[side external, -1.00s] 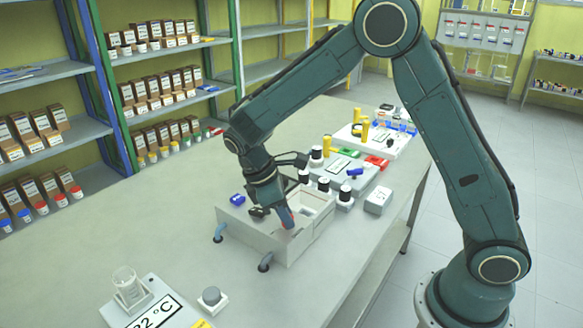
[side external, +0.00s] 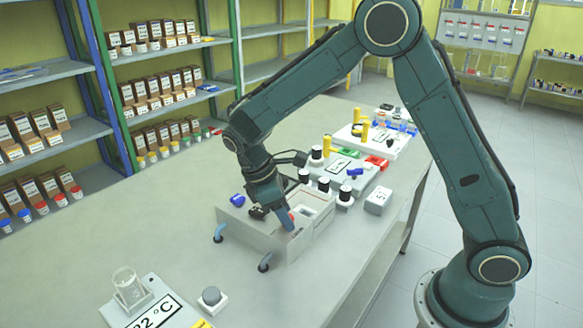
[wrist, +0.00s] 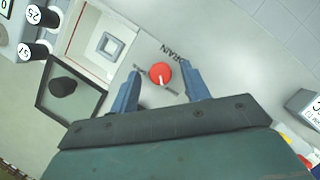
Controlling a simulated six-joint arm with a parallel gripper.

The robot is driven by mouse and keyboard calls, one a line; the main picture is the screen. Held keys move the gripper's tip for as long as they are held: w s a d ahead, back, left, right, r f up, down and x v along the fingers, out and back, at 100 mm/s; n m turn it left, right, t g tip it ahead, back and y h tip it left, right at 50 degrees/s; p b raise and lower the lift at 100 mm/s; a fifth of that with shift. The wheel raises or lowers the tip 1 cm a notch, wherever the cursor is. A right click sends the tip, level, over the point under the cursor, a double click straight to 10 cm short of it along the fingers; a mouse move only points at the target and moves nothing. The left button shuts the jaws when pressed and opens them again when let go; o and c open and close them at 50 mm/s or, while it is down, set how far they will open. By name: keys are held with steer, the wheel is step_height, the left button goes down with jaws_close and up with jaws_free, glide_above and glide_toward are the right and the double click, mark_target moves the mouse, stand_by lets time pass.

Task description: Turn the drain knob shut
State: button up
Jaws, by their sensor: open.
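The drain knob (wrist: 160,71) is a small round red knob with a white mark, beside the printed word DRAIN in the wrist view. A thin grey bar or line runs by it. My gripper (wrist: 160,76) is open, with one blue finger on each side of the knob. A gap shows between the knob and each finger, so I cannot see contact. In the side view my gripper (side external: 284,221) points down at the front of the grey box unit (side external: 245,238). The knob is mostly hidden there by the fingers.
The box has a square white recess (wrist: 109,46) and a dark round part in a frame (wrist: 62,87). Black-capped knobs (side external: 345,192) and a white display block (side external: 379,200) stand behind. A beaker (side external: 127,286) and a grey button (side external: 211,297) are at the front; the bench left is clear.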

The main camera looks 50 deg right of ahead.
steer(key=v, duration=1.1)
steer(key=shift+r, duration=0.25)
steer(key=shift+r, duration=0.15)
stand_by(0.5)
step_height(320, 180, up, 6)
steer(key=m+t, duration=0.2)
glide_above(296, 225)
steer(key=s+d+r+m+t+y, duration=0.1)
steer(key=s+d+r+m+t, duration=0.15)
steer(key=s, duration=0.35)
steer(key=s+a+f+m+t+y, duration=0.1)
steer(key=s+m+t, duration=0.3)
steer(key=s, duration=0.9)
steer(key=shift+a+f+m+y, duration=0.25)
steer(key=shift+f+m+y, duration=0.1)
steer(key=shift+f+y, duration=0.35)
